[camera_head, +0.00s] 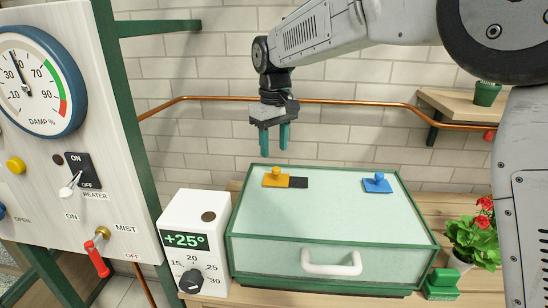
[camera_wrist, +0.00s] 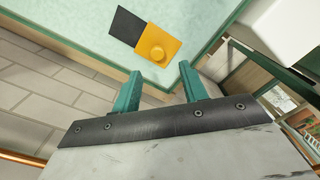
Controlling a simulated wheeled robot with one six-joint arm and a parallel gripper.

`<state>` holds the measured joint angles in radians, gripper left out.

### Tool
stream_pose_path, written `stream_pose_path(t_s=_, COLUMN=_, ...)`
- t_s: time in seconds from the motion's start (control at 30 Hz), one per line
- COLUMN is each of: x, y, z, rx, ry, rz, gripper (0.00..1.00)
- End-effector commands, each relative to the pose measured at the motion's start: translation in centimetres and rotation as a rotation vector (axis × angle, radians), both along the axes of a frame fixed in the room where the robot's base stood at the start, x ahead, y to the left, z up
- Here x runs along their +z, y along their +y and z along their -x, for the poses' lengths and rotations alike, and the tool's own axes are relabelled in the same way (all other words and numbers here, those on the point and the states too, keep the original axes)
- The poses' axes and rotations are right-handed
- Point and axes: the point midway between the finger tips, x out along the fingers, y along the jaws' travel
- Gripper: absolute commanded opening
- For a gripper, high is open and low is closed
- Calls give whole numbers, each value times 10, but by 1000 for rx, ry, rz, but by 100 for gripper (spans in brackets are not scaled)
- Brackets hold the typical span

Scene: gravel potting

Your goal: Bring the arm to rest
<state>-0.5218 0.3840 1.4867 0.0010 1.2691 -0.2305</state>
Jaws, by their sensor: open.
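My gripper (camera_head: 275,137) hangs from my arm in the head view, pointing down above the back left part of a glass-topped green box (camera_head: 320,225). Its two green fingers are apart with nothing between them. The wrist view also shows the open gripper (camera_wrist: 160,90). On the box top, an orange slider with a knob (camera_head: 276,178) lies beside a black square (camera_head: 299,182); both show in the wrist view, the orange slider (camera_wrist: 157,46) and the black square (camera_wrist: 127,27). A blue slider (camera_head: 377,184) sits at the right of the box top. The fingers are clear of the box.
A white thermostat (camera_head: 196,240) reading +25° stands left of the box. A panel (camera_head: 85,130) with a damp gauge and levers stands far left. A red-flowered plant (camera_head: 475,240) and green block (camera_head: 441,284) are at right. A shelf (camera_head: 465,105) juts from the wall.

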Motion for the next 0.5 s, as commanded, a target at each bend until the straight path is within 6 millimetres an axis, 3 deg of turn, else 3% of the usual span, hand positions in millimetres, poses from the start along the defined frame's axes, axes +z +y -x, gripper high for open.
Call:
stream_pose_path(t_s=0.2, x=18, y=1, z=0, rx=1, ry=0, rz=0, gripper=43)
stream_pose_path(t_s=0.5, x=18, y=1, z=0, rx=-2, ry=0, rz=0, gripper=43)
